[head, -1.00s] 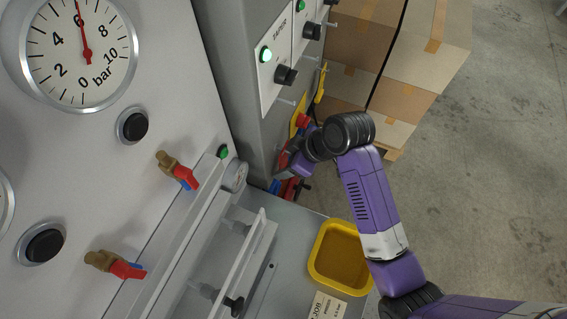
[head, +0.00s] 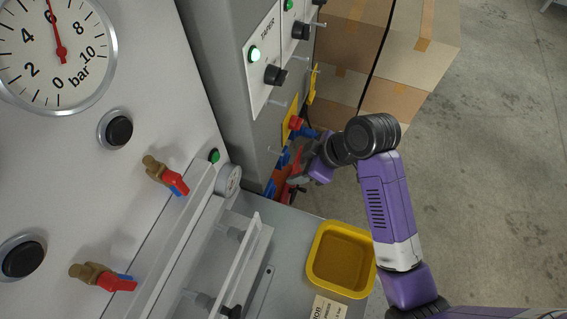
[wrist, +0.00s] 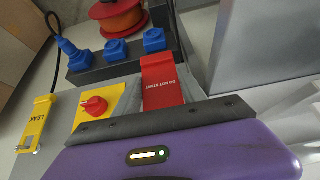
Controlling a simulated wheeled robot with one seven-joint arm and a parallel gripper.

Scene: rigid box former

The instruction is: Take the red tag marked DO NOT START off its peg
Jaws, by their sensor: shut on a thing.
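The red tag (wrist: 160,82), with white DO NOT START lettering along its edge, shows in the wrist view between the fingers of my gripper (wrist: 163,108). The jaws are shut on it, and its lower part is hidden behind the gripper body. In the head view my gripper (head: 297,178) is beside the grey cabinet's side, low down, with red showing at the jaws. I cannot make out the tag's peg in the wrist view, so I cannot tell whether the tag is clear of it.
A red rotary switch (wrist: 95,106) on a yellow plate and a yellow LEAK tag (wrist: 38,123) are left of the red tag. Blue plugs (wrist: 115,50) sit behind it. A yellow bin (head: 340,260) stands on the bench; cardboard boxes (head: 392,105) stand beyond.

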